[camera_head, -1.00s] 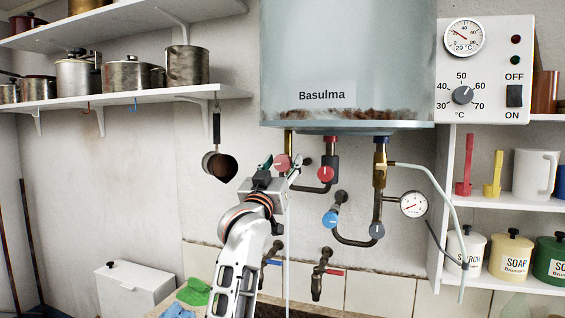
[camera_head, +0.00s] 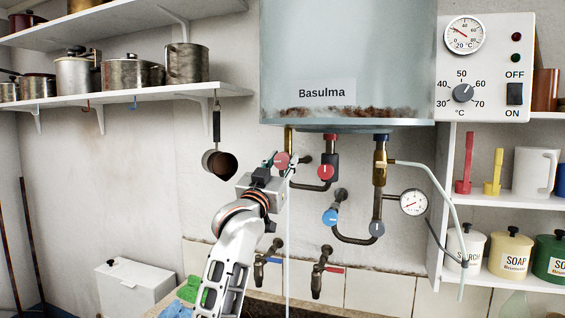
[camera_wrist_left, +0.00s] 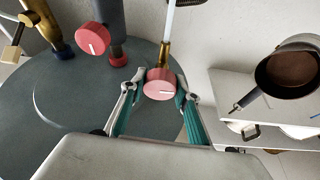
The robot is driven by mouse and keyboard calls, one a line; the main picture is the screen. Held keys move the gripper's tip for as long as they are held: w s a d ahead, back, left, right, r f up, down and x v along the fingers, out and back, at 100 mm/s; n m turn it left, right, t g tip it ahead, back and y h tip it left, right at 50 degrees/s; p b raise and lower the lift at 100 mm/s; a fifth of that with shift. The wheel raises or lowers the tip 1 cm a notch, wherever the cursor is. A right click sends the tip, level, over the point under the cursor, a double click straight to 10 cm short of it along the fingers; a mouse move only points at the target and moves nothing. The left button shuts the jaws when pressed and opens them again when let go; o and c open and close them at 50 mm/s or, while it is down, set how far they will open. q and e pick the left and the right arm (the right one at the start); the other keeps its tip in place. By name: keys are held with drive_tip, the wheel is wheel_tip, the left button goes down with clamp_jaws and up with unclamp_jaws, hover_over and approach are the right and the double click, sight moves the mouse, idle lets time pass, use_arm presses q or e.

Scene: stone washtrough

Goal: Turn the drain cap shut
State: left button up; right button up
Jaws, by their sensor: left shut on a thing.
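The red drain cap (camera_head: 282,160), a round knob with a white line, sits on the left brass pipe under the boiler. It also shows in the left wrist view (camera_wrist_left: 160,83), with its white line lying nearly level across the picture. My left gripper (camera_head: 281,166) reaches up to it from below. In the left wrist view its teal-padded fingers (camera_wrist_left: 160,92) stand on either side of the cap and are shut on it. My right gripper is not in view.
A second red knob (camera_head: 326,171) sits close to the right of the cap. A blue knob (camera_head: 330,217) and a pressure gauge (camera_head: 413,202) are further right. A ladle-like pan (camera_head: 220,163) hangs to the left. Two taps (camera_head: 318,272) are below.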

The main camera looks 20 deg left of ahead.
use_arm(q)
drive_tip(key=m+h, duration=0.1)
drive_tip(key=m, duration=0.2)
drive_tip(key=m+h, duration=0.2)
drive_tip(key=m, duration=0.1)
drive_tip(key=shift+a+m+g, duration=0.15)
drive_tip(key=shift+m+g, duration=0.15)
drive_tip(key=shift+g, duration=0.1)
drive_tip(key=m+g+h, duration=0.1)
drive_tip(key=m, duration=0.2)
drive_tip(key=m+g+h, duration=0.1)
drive_tip(key=m, duration=0.2)
drive_tip(key=shift+r, duration=0.1)
drive_tip(key=m+g+h, duration=0.1)
drive_tip(key=m, duration=0.3)
drive_tip(key=shift+g, duration=0.3)
drive_tip(key=m+g, duration=0.1)
drive_tip(key=m, duration=0.2)
drive_tip(key=shift+m+g, duration=0.5)
drive_tip(key=shift+m, duration=0.8)
drive_tip(key=shift+y, duration=0.3)
drive_tip(key=o, duration=1.1)
